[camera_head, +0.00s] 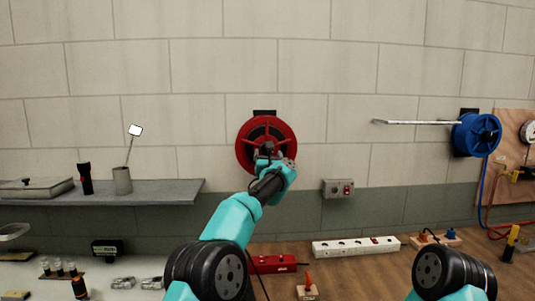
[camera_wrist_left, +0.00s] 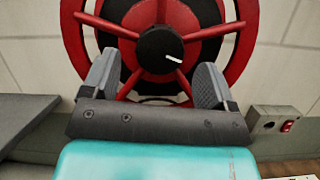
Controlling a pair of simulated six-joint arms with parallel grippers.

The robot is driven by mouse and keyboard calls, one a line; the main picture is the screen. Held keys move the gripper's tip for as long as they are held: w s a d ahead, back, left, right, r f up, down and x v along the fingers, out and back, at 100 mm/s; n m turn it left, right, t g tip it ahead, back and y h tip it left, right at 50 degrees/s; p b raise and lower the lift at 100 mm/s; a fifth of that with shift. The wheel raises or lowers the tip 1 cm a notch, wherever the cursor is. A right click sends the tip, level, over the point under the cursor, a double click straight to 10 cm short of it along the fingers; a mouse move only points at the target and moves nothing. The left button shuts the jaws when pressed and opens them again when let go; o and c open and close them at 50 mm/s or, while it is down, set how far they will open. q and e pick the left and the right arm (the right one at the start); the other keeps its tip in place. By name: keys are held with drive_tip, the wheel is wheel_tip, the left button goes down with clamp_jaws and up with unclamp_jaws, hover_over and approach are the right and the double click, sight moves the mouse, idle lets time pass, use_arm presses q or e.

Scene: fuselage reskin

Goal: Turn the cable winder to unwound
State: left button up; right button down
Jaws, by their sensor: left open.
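The cable winder (camera_head: 247,136) is a red reel with spokes on the block wall, in the middle of the head view. In the left wrist view the red winder (camera_wrist_left: 237,55) fills the top, with a black hub (camera_wrist_left: 160,50) that bears a white mark pointing right. My left gripper (camera_head: 273,155) is in front of the lower part of the winder in the head view. In the left wrist view its two grey fingers (camera_wrist_left: 157,80) are apart, one on each side below the hub. I cannot tell whether they touch the spokes. My right gripper is not in view.
A blue reel (camera_head: 474,134) with a metal arm hangs on the wall at right. A grey switch box (camera_head: 338,188) is right of the winder. A grey shelf (camera_head: 170,191) is at left. A white power strip (camera_head: 356,246) and a red one (camera_head: 272,264) lie on the bench.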

use_arm(q)
drive_tip(key=shift+x, duration=1.05)
drive_tip(key=c, duration=0.9)
